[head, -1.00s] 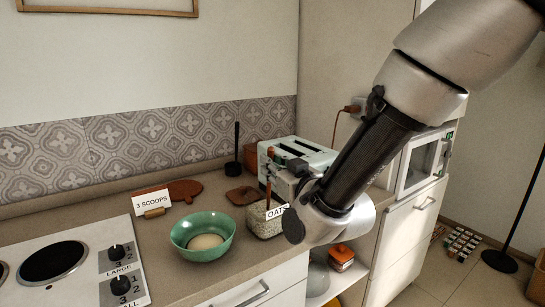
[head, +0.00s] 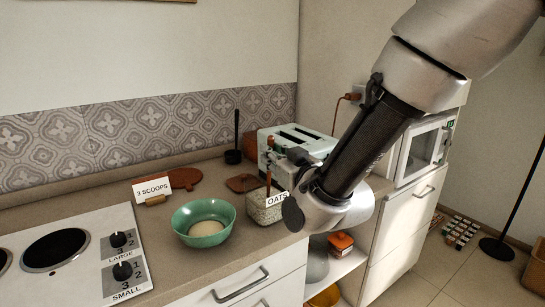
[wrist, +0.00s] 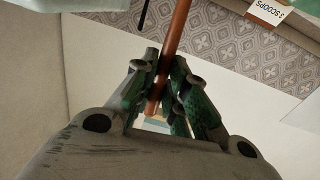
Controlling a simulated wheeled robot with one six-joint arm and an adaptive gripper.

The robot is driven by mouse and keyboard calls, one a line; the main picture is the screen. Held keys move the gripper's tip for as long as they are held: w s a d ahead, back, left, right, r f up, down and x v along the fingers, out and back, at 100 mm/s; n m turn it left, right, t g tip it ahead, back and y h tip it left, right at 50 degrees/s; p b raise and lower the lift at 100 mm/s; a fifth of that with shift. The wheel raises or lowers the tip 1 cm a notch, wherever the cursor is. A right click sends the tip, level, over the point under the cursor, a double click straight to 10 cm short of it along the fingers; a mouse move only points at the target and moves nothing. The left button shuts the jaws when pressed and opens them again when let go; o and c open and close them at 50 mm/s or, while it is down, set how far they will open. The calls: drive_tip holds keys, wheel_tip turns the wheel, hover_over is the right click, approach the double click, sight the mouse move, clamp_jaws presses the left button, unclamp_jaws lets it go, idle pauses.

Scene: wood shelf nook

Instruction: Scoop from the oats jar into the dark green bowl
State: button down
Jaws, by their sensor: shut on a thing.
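The green bowl (head: 187,228) sits on the counter with a pale, rounded heap (head: 206,228) inside. The oats jar (head: 258,212), clear with a white OATS label, stands just right of the bowl and holds pale grain. A thin brown scoop handle (head: 268,181) rises at the jar; the scoop's lower end is hidden. My gripper (wrist: 162,98) is shut on the scoop handle, which shows as a copper-brown rod in the wrist view (wrist: 178,35). In the head view my wrist is right of the jar and covers part of it.
A card reading 3 SCOOPS (head: 153,189) stands behind the bowl, near a brown board (head: 184,178). A pale toaster (head: 300,139) is behind the jar. A brown lid-like piece (head: 243,183) lies behind the jar. The stove (head: 70,255) is at left.

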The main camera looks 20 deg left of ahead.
drive_tip(key=shift+r, duration=7.3)
drive_tip(key=shift+s+d, duration=0.1)
